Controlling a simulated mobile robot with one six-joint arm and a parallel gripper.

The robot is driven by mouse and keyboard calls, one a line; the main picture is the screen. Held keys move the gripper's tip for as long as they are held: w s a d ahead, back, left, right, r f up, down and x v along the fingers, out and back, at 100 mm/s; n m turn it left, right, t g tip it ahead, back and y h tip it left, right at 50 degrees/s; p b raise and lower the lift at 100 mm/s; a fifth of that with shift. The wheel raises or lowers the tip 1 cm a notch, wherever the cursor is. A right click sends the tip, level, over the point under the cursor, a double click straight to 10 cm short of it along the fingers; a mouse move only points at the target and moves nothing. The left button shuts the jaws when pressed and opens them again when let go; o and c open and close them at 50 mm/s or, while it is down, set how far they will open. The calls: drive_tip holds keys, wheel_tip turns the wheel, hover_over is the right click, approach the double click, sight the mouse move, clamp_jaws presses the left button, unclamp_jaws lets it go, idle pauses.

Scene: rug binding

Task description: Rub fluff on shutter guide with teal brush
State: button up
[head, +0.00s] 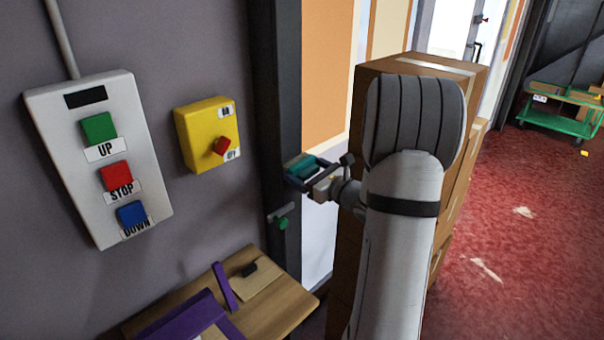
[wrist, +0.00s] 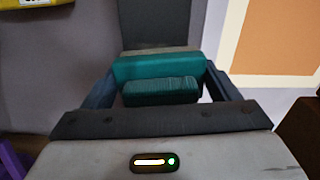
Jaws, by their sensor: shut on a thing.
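My gripper (head: 309,171) is shut on the teal brush (head: 303,166), in front of the dark upright shutter guide (head: 277,95). In the wrist view the teal brush (wrist: 160,70) sits between the two dark fingers, with a ribbed teal part on the near side. A pale grey-beige strip shows along its far edge, against the dark guide (wrist: 165,22). I cannot tell whether the brush touches the guide. I cannot make out any fluff; the brush and gripper hide part of the guide.
A control box (head: 98,165) and a yellow switch box (head: 207,135) are on the wall at left. A green-knobbed fitting (head: 281,222) is low on the guide. A wooden table (head: 285,300) with purple items stands below. Stacked cartons (head: 462,95) stand right, behind my arm.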

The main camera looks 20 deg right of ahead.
drive_tip(key=shift+w+d, duration=0.25)
drive_tip(key=shift+d, duration=0.55)
drive_tip(key=shift+w+b, duration=0.1)
drive_tip(key=shift+b, duration=0.2)
drive_tip(key=shift+a, duration=0.1)
drive_tip(key=shift+s+a+r+b, duration=0.1)
drive_tip(key=shift+s+a+b, duration=0.15)
drive_tip(key=shift+a, duration=0.4)
drive_tip(key=shift+s+a+f+b, duration=0.1)
drive_tip(key=shift+s+a+b, duration=0.15)
drive_tip(key=shift+a, duration=0.4)
drive_tip(key=shift+s+a+r+b, duration=0.15)
drive_tip(key=shift+a+b, duration=0.1)
drive_tip(key=shift+a, duration=0.4)
drive_tip(key=shift+s+d+f, duration=0.15)
drive_tip(key=shift+s+f, duration=0.05)
drive_tip(key=shift+s, duration=0.15)
drive_tip(key=shift+b+v, duration=0.45)
drive_tip(key=shift+v, duration=2.05)
drive_tip(key=shift+s+d+r, duration=0.1)
